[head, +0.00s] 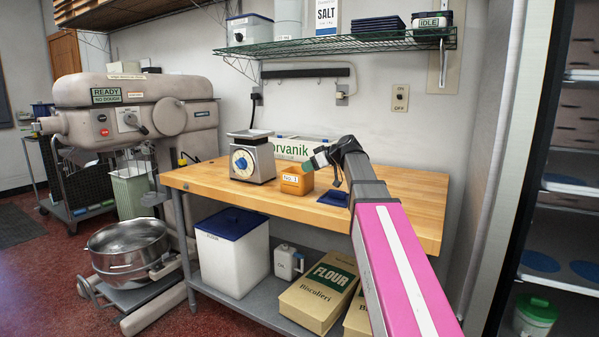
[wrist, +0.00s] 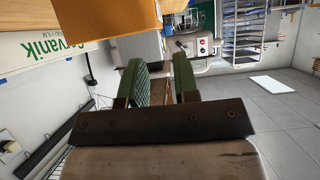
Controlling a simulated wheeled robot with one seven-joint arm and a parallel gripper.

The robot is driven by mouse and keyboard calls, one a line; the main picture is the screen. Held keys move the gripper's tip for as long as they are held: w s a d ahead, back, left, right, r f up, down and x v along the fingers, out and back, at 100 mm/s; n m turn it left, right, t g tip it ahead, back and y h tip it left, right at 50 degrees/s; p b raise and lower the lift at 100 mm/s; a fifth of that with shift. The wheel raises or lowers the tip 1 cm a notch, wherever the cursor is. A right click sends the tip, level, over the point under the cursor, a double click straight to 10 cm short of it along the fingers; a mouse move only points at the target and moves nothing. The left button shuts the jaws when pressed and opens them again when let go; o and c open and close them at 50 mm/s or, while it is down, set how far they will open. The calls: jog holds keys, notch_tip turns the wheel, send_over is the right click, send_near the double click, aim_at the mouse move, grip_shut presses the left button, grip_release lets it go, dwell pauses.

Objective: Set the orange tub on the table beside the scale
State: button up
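The orange tub (head: 297,181), with a "No. 1" label, stands upright on the wooden table (head: 385,190). It is just right of the scale (head: 250,163), a grey scale with a blue-centred dial, with a small gap seen between them. My gripper (head: 314,162) is at the tub's upper right. In the wrist view my gripper (wrist: 158,82) has its two green fingers apart with nothing held between them. The tub (wrist: 112,18) fills the top of that view, beyond the fingertips. Whether a finger touches the tub cannot be told.
A box marked "orvanik" (head: 310,147) stands behind the tub against the wall. A dark blue flat item (head: 333,198) lies on the table right of the tub. The table's right part is clear. A wire shelf (head: 350,44) hangs above; a mixer (head: 135,115) stands left.

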jog(key=shift+v, duration=2.2)
